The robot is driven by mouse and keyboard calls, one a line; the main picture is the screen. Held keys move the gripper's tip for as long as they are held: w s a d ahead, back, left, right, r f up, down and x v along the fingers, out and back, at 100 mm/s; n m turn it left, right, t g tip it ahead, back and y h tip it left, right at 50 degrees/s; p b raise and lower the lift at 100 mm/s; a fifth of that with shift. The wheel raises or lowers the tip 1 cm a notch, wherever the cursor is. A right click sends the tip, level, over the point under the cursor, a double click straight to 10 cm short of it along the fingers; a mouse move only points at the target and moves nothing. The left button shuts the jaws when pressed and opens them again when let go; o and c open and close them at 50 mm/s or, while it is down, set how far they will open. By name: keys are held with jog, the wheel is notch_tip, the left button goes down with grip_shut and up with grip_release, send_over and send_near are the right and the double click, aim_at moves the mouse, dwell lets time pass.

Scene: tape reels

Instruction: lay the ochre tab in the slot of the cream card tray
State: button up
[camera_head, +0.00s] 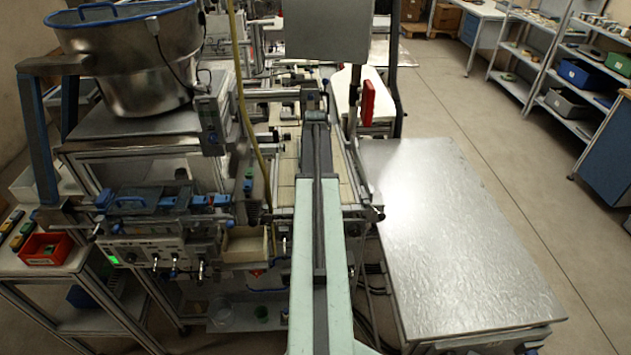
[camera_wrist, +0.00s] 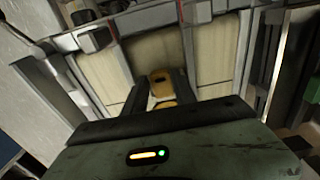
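In the wrist view, the two dark fingers of my gripper (camera_wrist: 161,92) stand on either side of the ochre tab (camera_wrist: 160,78). The tab fills the gap between them, with a small dark hole or mark near its far end. My gripper looks shut on it. Beyond the tips are cream panels (camera_wrist: 217,48) parted by grey strips, which may be the cream card tray; I cannot make out which part is the slot. In the head view, cream panels (camera_head: 347,186) lie beside and under my arm, and the arm hides the tab.
A bare metal table (camera_head: 450,235) stands to the right. A machine with a big steel bowl (camera_head: 145,70) and a control box stands to the left. A cream open box (camera_head: 247,244) sits left of my arm. A yellow cable (camera_head: 254,120) hangs near the cream panels.

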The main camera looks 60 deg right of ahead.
notch_tip(320, 180, up, 13)
jog(key=p, duration=1.3)
jog(key=shift+r, duration=0.15)
